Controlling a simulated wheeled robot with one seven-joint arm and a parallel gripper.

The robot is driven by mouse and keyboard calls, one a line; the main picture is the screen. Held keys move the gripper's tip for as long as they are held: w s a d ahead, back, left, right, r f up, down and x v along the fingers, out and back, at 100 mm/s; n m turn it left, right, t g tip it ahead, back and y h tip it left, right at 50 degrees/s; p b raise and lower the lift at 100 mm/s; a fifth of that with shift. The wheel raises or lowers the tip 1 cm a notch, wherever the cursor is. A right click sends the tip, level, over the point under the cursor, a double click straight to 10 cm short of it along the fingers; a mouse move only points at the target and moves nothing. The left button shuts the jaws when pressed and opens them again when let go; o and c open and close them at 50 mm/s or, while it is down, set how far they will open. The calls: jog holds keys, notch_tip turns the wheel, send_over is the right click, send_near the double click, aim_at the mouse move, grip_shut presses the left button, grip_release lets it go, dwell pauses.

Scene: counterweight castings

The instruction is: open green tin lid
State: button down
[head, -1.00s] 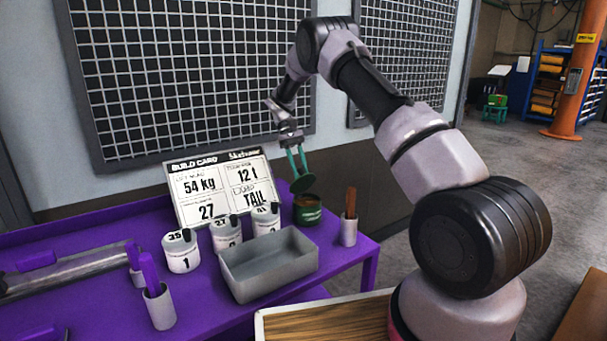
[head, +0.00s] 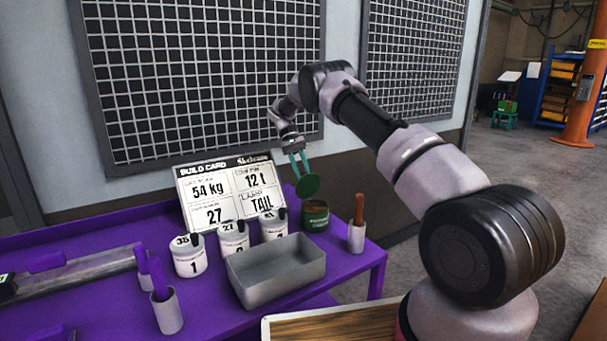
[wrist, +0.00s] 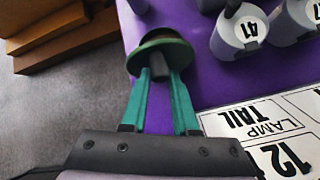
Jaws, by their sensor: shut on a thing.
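The green tin (head: 316,217) stands upright at the back right of the purple table, and its brown open top shows. Its green lid (head: 307,187) is off the tin, tilted, just above and slightly left of its mouth. My gripper (head: 302,170) has green fingers and is shut on the lid. In the wrist view the fingers (wrist: 160,75) close on the lid's dark knob (wrist: 158,68). The lid (wrist: 170,52) hides most of what lies beyond it there.
Numbered white weights (head: 189,256) stand left of the tin, before the build card (head: 229,193). A grey open tray (head: 276,270) lies in front. A white cup (head: 356,237) with a brown handle stands close right of the tin, near the purple table's (head: 345,270) right edge.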

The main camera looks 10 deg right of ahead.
jog(key=shift+s+a+f, duration=0.15)
jog(key=shift+a+f, duration=0.05)
jog(key=shift+a, duration=0.25)
jog(key=c, duration=0.7)
grip_release()
jog(key=shift+d, duration=0.1)
jog(key=shift+r, duration=0.1)
notch_tip(320, 180, up, 10)
